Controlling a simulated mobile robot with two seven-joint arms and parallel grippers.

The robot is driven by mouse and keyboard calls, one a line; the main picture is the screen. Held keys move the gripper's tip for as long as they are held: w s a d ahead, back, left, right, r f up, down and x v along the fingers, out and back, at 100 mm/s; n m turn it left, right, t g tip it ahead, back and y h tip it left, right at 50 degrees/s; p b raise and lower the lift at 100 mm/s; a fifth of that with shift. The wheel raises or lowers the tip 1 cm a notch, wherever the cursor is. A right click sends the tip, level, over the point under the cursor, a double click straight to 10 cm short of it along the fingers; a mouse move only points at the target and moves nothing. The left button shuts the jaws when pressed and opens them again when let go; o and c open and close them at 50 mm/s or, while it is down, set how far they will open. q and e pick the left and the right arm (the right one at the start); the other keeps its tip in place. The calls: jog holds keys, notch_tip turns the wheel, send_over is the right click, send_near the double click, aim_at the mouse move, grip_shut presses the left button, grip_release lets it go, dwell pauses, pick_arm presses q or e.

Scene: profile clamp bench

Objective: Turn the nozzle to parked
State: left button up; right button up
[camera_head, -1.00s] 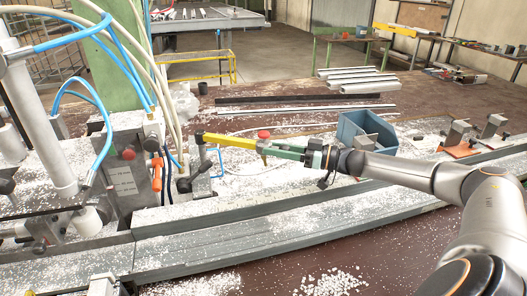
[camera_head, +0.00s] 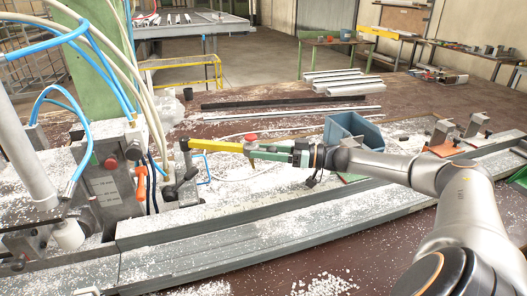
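The yellow bar (camera_head: 217,146) with a dark tip at its left end looks like the nozzle. It points left toward the clamp unit, and a red knob (camera_head: 250,137) shows at its right end. My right gripper (camera_head: 256,151) reaches in from the right, with its green fingers at the bar's right end, by the red knob. They overlap there in the picture. I cannot tell whether they touch or grip the bar, because the gap between the fingertips is hidden. My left gripper is not in view.
The clamp unit (camera_head: 112,190) with an orange lever (camera_head: 140,183) and blue hoses stands at left. A blue bin (camera_head: 340,126) is behind my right wrist. A long grey profile rail (camera_head: 250,240) crosses the front. White chips litter the bench.

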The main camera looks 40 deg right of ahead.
jog(key=shift+s+d, duration=0.1)
jog(key=shift+s+d+f, duration=0.1)
jog(key=shift+s+d, duration=0.05)
jog(key=shift+s, duration=0.05)
jog(key=v, duration=1.1)
jog(key=shift+s, duration=0.35)
jog(key=shift+d, duration=0.15)
jog(key=shift+c, duration=0.3)
